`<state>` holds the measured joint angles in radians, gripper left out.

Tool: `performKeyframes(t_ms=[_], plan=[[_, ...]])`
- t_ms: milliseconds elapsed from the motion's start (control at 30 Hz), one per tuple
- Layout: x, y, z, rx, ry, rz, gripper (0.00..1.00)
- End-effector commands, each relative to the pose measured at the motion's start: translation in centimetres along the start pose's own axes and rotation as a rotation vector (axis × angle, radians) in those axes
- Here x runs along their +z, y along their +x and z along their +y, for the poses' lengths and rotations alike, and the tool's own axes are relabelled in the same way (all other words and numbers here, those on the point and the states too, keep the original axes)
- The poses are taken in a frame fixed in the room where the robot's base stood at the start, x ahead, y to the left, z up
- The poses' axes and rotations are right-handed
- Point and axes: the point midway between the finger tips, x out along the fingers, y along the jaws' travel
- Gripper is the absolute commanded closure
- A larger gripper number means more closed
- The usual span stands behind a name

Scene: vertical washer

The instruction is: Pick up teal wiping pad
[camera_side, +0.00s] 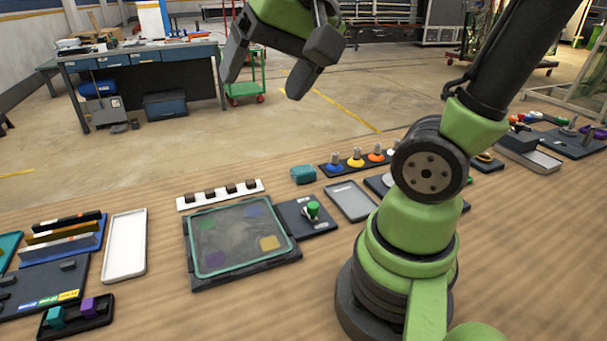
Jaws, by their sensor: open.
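A small teal block, which looks like the teal wiping pad (303,174), lies on the wooden table behind the framed panel. My gripper (264,86) is at the top of the view, high above the table and up to the left of the pad. Its two dark fingers are spread, with nothing between them. The pad is clear of the fingers and fully in view.
A dark panel with a teal-edged, smudged window (238,240) lies in front of the pad. A white strip with brown blocks (220,195) is to its left, and a strip of coloured knobs (356,162) to its right. A green-knobbed plate (311,212) and grey tray (349,201) are nearby.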

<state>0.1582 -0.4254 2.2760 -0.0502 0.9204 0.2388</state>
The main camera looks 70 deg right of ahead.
Motion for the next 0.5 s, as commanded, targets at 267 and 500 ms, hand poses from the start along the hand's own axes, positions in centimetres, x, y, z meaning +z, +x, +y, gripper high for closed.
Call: performKeyframes(t_ms=[267, 500], plan=[[-10.2, 6.5, 4.1, 0.230, 0.581, -0.014, 0.17], [-15.9, 13.5, 13.1, 0.411, 1.082, 0.007, 0.17]])
